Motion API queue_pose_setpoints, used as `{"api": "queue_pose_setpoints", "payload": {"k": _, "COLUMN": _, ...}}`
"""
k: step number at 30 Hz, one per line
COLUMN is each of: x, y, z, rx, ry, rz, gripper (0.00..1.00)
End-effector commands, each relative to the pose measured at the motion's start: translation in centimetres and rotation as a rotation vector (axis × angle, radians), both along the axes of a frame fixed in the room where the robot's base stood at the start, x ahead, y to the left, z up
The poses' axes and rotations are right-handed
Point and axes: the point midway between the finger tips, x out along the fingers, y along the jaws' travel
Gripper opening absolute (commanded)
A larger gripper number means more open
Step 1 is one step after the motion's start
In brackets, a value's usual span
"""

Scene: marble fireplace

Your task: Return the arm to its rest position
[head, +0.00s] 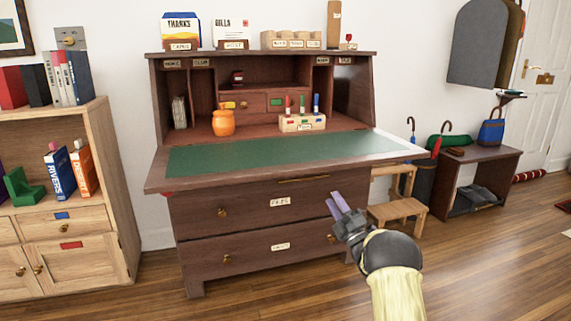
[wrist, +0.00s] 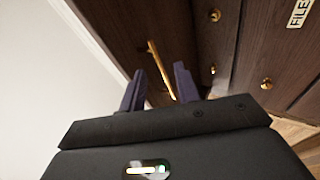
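My gripper (head: 340,203) is in front of the dark wooden desk (head: 240,222), to the right of the drawer label in the head view. Its two purple fingers point up and left toward the desk front. In the wrist view my gripper (wrist: 155,88) shows its fingers apart, with nothing held between them. A long gold handle (wrist: 160,70) appears beyond and between the fingers. Whether the fingers touch it cannot be told, but they look clear of it. My arm reaches in from the lower right of the head view.
The desk's green writing surface (head: 265,152) juts out above the drawers. A small wooden step stool (head: 398,212) and a dark side table (head: 475,158) stand at the right. A light bookcase (head: 112,180) stands at the left. The wooden floor (head: 500,255) at the lower right is mostly clear.

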Motion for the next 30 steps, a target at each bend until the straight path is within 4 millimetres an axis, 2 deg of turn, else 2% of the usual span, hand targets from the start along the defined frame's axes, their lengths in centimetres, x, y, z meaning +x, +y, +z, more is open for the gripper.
{"api": "queue_pose_setpoints", "payload": {"k": 1, "x": 0.2, "y": 0.0, "z": 1.9, "rx": 0.032, "ry": 0.073, "rz": -0.016, "gripper": 0.32}}
{"api": "queue_pose_setpoints", "payload": {"k": 4, "x": 0.5, "y": -0.3, "z": 3.3, "rx": 0.107, "ry": 0.234, "rz": -0.051, "gripper": 0.32}}
{"api": "queue_pose_setpoints", "payload": {"k": 8, "x": -0.1, "y": -0.8, "z": 4.5, "rx": 0.218, "ry": 0.441, "rz": -0.099, "gripper": 0.32}}
{"api": "queue_pose_setpoints", "payload": {"k": 14, "x": -3.1, "y": -1.2, "z": 5.3, "rx": 0.412, "ry": 0.749, "rz": -0.186, "gripper": 0.32}}
{"api": "queue_pose_setpoints", "payload": {"k": 20, "x": -8.6, "y": -1.1, "z": 5.2, "rx": 0.621, "ry": 1.044, "rz": -0.291, "gripper": 0.32}}
{"api": "queue_pose_setpoints", "payload": {"k": 23, "x": -12.2, "y": -0.8, "z": 4.9, "rx": 0.729, "ry": 1.187, "rz": -0.353, "gripper": 0.32}}
{"api": "queue_pose_setpoints", "payload": {"k": 26, "x": -16.5, "y": -0.3, "z": 4.7, "rx": 0.837, "ry": 1.326, "rz": -0.423, "gripper": 0.32}}
{"api": "queue_pose_setpoints", "payload": {"k": 30, "x": -23.2, "y": 0.5, "z": 4.4, "rx": 0.986, "ry": 1.509, "rz": -0.540, "gripper": 0.32}}
